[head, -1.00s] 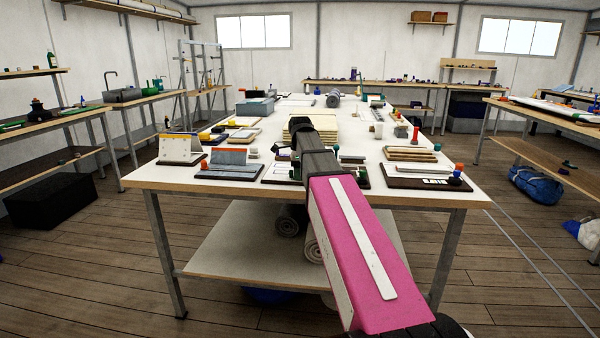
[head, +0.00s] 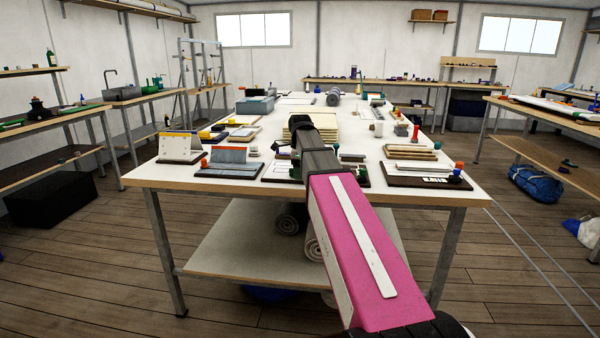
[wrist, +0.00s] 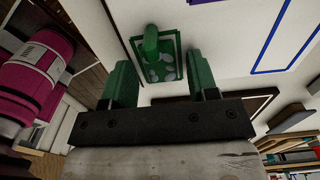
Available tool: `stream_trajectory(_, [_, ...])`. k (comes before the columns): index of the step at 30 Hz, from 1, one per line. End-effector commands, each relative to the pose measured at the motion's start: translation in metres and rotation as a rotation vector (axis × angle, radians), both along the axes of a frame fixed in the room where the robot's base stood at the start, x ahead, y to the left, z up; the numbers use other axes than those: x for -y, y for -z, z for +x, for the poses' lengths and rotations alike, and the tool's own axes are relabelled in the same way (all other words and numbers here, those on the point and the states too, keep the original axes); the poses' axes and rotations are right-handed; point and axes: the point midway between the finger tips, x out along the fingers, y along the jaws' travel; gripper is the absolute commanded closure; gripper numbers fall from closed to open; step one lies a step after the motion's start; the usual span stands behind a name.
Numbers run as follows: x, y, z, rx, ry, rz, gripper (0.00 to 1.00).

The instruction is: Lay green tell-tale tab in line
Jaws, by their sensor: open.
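My gripper (wrist: 162,84) is open, its two green fingers wide apart with nothing between their tips. Beyond the tips in the wrist view lies a shallow green tray (wrist: 181,62) with several grey-green rounded pieces in it. An upright green piece (wrist: 150,40) stands at the tray's left side; I cannot tell whether it is the tell-tale tab. In the head view my arm hides most of the spot under the gripper.
The white table (head: 160,177) is crowded. A grey-blue stand (head: 228,160) is left of my arm, a dark board (head: 425,181) right. A blue outline (wrist: 284,62) marks a pale surface in the wrist view.

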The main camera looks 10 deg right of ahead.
Motion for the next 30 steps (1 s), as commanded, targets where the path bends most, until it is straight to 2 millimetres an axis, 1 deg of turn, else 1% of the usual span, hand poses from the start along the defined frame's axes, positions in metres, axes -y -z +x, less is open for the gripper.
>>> stream_trajectory(5, [0.000, -0.011, 0.001, 0.001, 0.000, 0.000, 0.46])
stream_trajectory(24, [0.000, -0.065, 0.001, 0.001, 0.000, 0.000, 0.46])
stream_trajectory(30, [0.000, -0.069, 0.000, 0.000, 0.000, 0.000, 0.46])
